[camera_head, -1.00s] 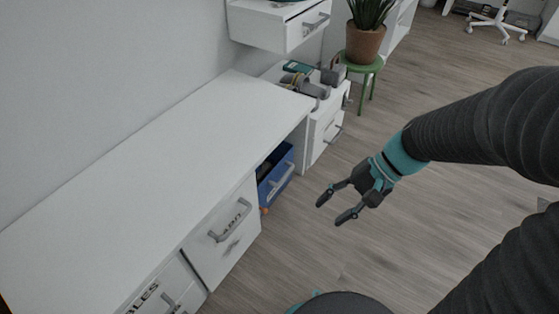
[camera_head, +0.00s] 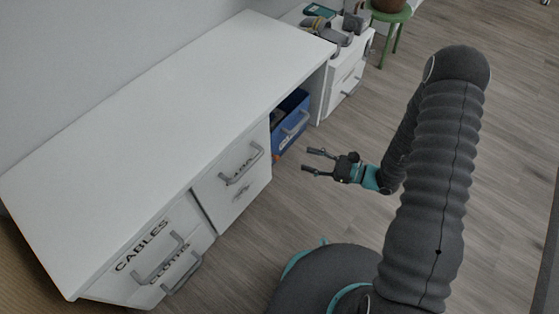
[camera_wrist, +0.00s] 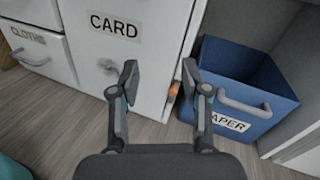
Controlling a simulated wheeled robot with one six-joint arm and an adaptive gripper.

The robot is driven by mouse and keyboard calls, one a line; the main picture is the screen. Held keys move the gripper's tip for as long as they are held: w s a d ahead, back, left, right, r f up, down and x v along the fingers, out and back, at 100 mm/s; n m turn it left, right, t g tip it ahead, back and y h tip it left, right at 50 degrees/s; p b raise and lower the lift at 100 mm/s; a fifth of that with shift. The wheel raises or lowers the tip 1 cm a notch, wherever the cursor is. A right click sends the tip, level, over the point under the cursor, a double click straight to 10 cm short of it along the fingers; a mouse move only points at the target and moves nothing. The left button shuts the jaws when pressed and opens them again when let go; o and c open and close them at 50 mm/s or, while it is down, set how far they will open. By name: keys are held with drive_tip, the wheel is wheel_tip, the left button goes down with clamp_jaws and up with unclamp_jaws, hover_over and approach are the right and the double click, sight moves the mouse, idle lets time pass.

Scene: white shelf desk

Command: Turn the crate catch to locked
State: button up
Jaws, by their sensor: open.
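A blue crate (camera_head: 291,120) with a grey handle stands in the open bay under the desk's far end. In the wrist view the crate (camera_wrist: 226,82) carries a label partly covered by a finger, reading "APER". A small orange piece (camera_wrist: 174,90), perhaps the catch, shows by the crate's left edge beside the CARD front; it is also tiny in the head view (camera_head: 275,157). Its setting cannot be told. My gripper (camera_head: 306,161) is open and empty, in front of the crate and apart from it. In the wrist view my gripper (camera_wrist: 160,80) has the orange piece between its fingers' outlines.
The white CARD drawer (camera_wrist: 84,48) is left of the crate, with a small grey fitting (camera_wrist: 107,65). CABLES and CLOTHS drawers (camera_head: 145,255) are farther left. A white side unit (camera_head: 345,85) stands beyond. The wooden floor before the crate is clear.

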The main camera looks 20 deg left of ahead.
wheel_tip(320, 180, down, 12)
drive_tip(key=d+f+m+t+h, duration=0.1)
drive_tip(key=m+t, duration=0.5)
drive_tip(key=b+x, duration=0.1)
drive_tip(key=x, duration=1.2)
drive_tip(key=shift+w, duration=0.2)
drive_tip(key=shift+a, duration=0.1)
